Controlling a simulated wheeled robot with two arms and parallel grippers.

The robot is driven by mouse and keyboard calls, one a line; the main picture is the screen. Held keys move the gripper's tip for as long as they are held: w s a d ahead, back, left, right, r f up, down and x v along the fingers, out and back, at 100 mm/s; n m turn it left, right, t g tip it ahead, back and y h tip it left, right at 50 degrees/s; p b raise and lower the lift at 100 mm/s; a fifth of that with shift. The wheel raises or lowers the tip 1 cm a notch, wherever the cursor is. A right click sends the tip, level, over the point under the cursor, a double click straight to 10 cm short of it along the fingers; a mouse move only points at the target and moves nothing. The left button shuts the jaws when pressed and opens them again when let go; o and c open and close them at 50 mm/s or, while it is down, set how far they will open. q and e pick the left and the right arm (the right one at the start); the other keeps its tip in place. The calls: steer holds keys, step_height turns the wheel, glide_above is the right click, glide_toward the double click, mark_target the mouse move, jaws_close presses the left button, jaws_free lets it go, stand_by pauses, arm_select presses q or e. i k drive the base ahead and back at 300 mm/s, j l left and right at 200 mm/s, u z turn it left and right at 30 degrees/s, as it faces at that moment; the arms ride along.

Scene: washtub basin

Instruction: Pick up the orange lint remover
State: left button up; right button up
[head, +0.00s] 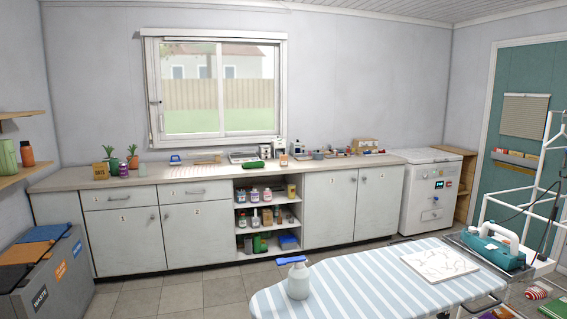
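I cannot make out an orange lint remover for sure in the head view. Many items on the long counter (215,174) are too small to tell apart. A small white item with some orange (283,159) stands near the counter's middle, and its kind is unclear. Neither of my grippers is in view.
A striped ironing board (345,295) stands in front, with a white spray bottle (298,283) and a pale marbled board (440,264) on it. Grey bins (55,285) stand at left. Floor (190,293) before the cabinets is clear.

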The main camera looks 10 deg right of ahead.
mark_target(282, 158)
steer(key=i+j+u, duration=0.25)
steer(key=i, duration=0.2)
steer(key=i+j+u, duration=0.1)
steer(key=i+u, duration=0.15)
steer(key=i, duration=1.05)
steer(key=i+j+z, duration=0.15)
steer(key=i, duration=0.7)
steer(key=i+z, duration=0.3)
steer(key=i, duration=0.3)
steer(key=i+z, duration=0.35)
steer(key=i, duration=0.3)
steer(key=i+j+z, duration=0.3)
steer(key=i, duration=0.3)
steer(key=i+l+z, duration=0.15)
steer(key=i+l, duration=0.15)
steer(key=i, duration=0.2)
steer(key=i+l+z, duration=0.2)
steer(key=i, duration=0.35)
steer(key=i+l+u, duration=0.3)
steer(key=i+l, duration=0.15)
steer(key=l, duration=0.2)
steer(key=i+l+u, duration=0.2)
steer(key=l, duration=0.2)
steer(key=i+l+u, duration=0.15)
steer(key=l, duration=0.2)
